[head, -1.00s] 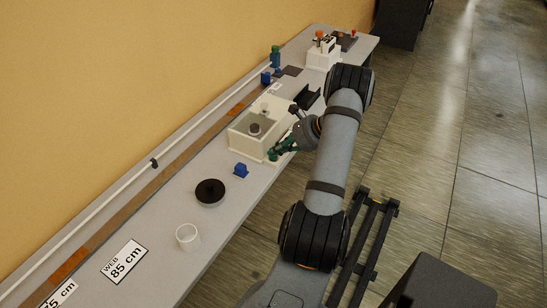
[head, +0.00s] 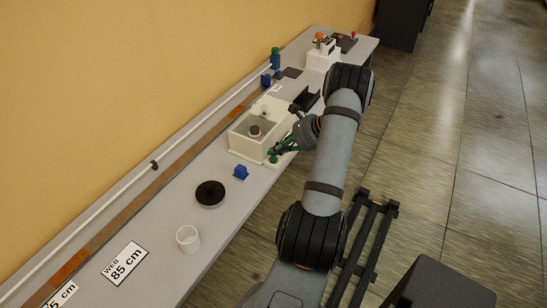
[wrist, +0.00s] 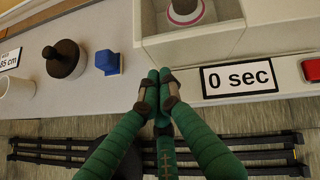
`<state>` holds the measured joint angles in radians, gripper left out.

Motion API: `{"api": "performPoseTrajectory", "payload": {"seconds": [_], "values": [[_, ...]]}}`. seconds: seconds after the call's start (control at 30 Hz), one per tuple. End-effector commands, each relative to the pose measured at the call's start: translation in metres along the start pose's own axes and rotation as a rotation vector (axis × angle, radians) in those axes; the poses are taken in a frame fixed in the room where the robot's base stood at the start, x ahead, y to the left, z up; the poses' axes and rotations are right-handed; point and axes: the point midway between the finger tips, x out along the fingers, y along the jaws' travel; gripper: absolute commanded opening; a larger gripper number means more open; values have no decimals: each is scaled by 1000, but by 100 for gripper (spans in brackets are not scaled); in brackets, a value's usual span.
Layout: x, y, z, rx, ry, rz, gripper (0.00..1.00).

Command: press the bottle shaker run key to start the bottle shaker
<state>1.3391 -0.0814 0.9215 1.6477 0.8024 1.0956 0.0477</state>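The bottle shaker is a cream open-topped box (head: 241,142) on the bench, with a round grey-topped bottle (head: 254,131) inside; its wall (wrist: 195,45) shows in the wrist view. A small green key (head: 273,158) sits at the box's near front corner in the head view. My gripper (head: 276,151) is directly above or at this key; contact cannot be told. In the wrist view my gripper's (wrist: 159,78) green fingers have their tips together, with nothing seen held. The fingers hide the key there. A "0 sec" label (wrist: 239,78) is on the shaker front.
A red button (wrist: 311,70) is right of the label. An "85 cm" sign (head: 125,262) lies nearer. The bench's front edge is close beneath my arm.

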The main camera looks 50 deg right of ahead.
Motion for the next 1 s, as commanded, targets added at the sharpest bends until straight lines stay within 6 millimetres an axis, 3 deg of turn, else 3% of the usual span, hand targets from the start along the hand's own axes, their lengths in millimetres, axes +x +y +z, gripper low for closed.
{"api": "performPoseTrajectory", "payload": {"seconds": [0.47,1.0], "values": [[-5,-2,4,1,0,0,0],[-37,-14,35,1,0,1,0]]}}
